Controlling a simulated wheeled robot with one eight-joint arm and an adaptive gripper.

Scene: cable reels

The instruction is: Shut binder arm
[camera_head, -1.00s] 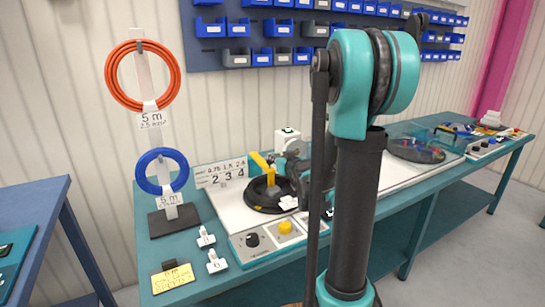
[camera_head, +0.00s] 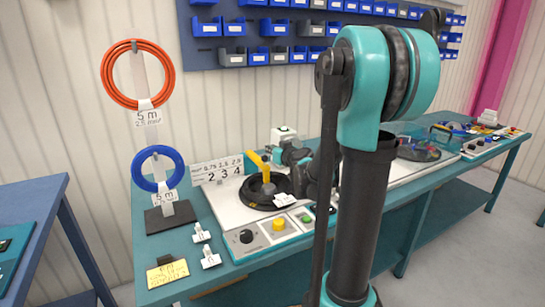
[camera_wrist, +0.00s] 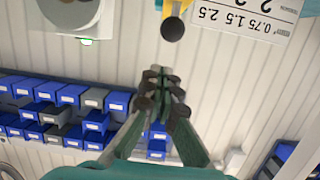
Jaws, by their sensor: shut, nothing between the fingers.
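The yellow binder arm (camera_head: 258,163) stands at the black cable coil (camera_head: 265,190) on the white machine plate. It looks tilted, with its free end up toward the left. In the wrist view, which is upside down, a yellow piece (camera_wrist: 169,8) with a round black knob (camera_wrist: 173,29) shows at the top edge. My gripper (camera_wrist: 160,73) is shut and empty in the wrist view, apart from the knob in the picture. In the head view my own arm hides part of the bench, and I cannot make out the fingertips clearly.
A number sign (camera_head: 218,171) stands behind the coil. A control panel (camera_head: 262,237) with a black knob and yellow button is in front. A stand at left holds an orange ring (camera_head: 141,73) and a blue ring (camera_head: 159,168). Blue bins (camera_head: 238,27) hang on the wall.

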